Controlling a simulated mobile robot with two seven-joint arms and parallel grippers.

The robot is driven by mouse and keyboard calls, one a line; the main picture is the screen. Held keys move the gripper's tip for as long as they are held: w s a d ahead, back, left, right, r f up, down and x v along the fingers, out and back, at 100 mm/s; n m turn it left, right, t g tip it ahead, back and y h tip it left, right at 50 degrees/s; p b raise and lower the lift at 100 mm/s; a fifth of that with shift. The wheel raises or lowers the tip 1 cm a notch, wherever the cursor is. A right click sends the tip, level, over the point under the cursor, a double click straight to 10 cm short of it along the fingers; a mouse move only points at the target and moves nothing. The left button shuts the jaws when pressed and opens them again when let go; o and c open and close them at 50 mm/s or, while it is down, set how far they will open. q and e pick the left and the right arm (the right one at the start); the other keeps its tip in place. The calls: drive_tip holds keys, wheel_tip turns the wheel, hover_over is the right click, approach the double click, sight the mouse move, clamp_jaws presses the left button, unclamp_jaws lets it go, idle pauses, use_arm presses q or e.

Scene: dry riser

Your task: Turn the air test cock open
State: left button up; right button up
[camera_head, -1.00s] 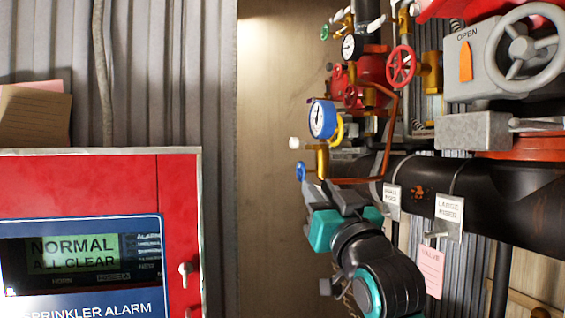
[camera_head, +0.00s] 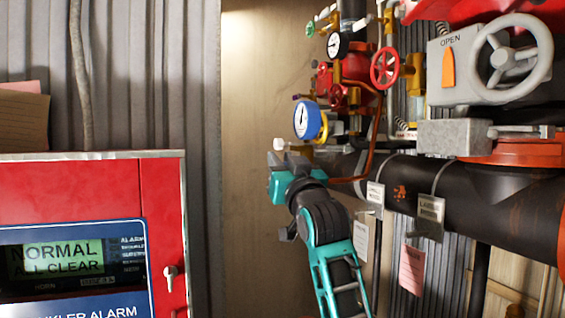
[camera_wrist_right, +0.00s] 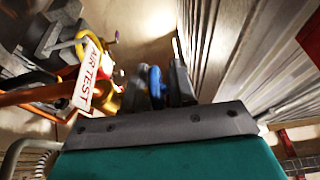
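The air test cock's blue handle (camera_wrist_right: 156,82) shows in the right wrist view, between the two dark fingers of my right gripper (camera_wrist_right: 158,88). A white tag reading AIR TEST (camera_wrist_right: 88,76) hangs left of it. In the head view my right gripper (camera_head: 287,161) is at the brass fitting below the blue-rimmed gauge (camera_head: 308,120), and it hides the blue handle. Its fingers look apart, one on each side of the handle; firm contact does not show. My left gripper is out of view.
A red alarm panel (camera_head: 158,205) reading NORMAL ALL CLEAR stands at left. A thick black pipe (camera_head: 490,205) with hanging tags, a copper tube (camera_head: 372,140) and a red handwheel (camera_head: 385,69) crowd the right. Bare wall (camera_head: 250,230) lies between.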

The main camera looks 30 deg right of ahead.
clamp_jaws()
drive_tip(key=shift+w+g, duration=0.1)
drive_tip(key=shift+g, duration=0.7)
drive_tip(key=shift+w+f+g+y, duration=0.1)
drive_tip(key=shift+f+g+y, duration=0.1)
drive_tip(key=shift+g, duration=0.35)
drive_tip(key=shift+w+f+g+y, duration=0.1)
drive_tip(key=shift+f+g+y, duration=0.1)
drive_tip(key=shift+g, duration=0.35)
